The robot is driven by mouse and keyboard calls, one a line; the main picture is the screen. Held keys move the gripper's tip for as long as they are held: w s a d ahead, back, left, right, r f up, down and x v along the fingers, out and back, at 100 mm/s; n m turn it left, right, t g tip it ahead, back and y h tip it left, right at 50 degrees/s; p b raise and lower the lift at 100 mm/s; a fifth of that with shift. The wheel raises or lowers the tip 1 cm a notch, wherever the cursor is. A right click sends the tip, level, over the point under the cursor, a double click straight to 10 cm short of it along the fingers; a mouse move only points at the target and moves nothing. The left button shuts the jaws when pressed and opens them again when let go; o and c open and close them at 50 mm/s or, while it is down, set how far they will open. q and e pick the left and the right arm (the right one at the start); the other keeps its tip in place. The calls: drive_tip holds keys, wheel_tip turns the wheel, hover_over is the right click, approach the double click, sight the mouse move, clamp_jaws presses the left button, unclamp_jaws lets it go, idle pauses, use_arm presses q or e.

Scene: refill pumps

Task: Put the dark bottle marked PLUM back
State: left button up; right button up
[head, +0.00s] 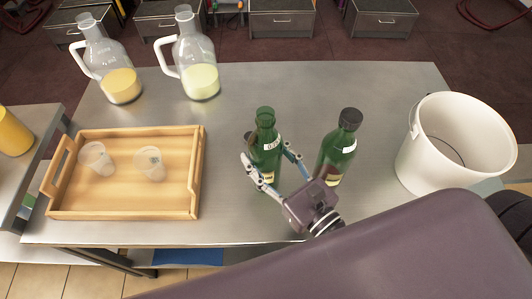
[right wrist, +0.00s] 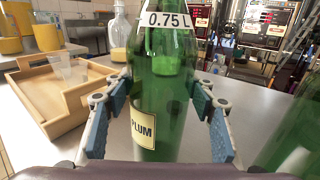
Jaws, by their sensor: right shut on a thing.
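The green bottle marked PLUM (right wrist: 150,95) is upright between the fingers of my right gripper (right wrist: 157,125). It carries a white 0.75 L label, and its base is hidden in the right wrist view. In the head view this bottle (head: 265,140) has an open neck with no cap visible. My right gripper (head: 277,168) is shut around its body. I cannot tell whether its base touches the table. A second green bottle (head: 338,150) with a dark cap stands just to the right, partly behind my gripper. My left gripper is not in view.
A wooden tray (head: 125,213) with two clear cups (head: 150,163) sits at the left. Two glass jugs (head: 198,75) of yellowish liquid stand at the back left. A white bucket (head: 425,155) is at the right. The steel table (head: 290,85) is clear behind the bottles.

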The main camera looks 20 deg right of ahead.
drive_tip(key=shift+f, duration=0.15)
drive_tip(key=o, duration=1.7)
drive_tip(key=shift+r, duration=0.2)
drive_tip(key=shift+s+d+f, duration=0.1)
drive_tip(key=shift+s+f, duration=0.05)
drive_tip(key=shift+s, duration=0.05)
drive_tip(key=b+v, duration=0.4)
drive_tip(key=v, duration=0.1)
drive_tip(key=shift+s+f, duration=0.1)
drive_tip(key=shift+f, duration=0.15)
approach(275, 168)
drive_tip(key=shift+w+r, duration=0.35)
drive_tip(key=shift+w, duration=0.3)
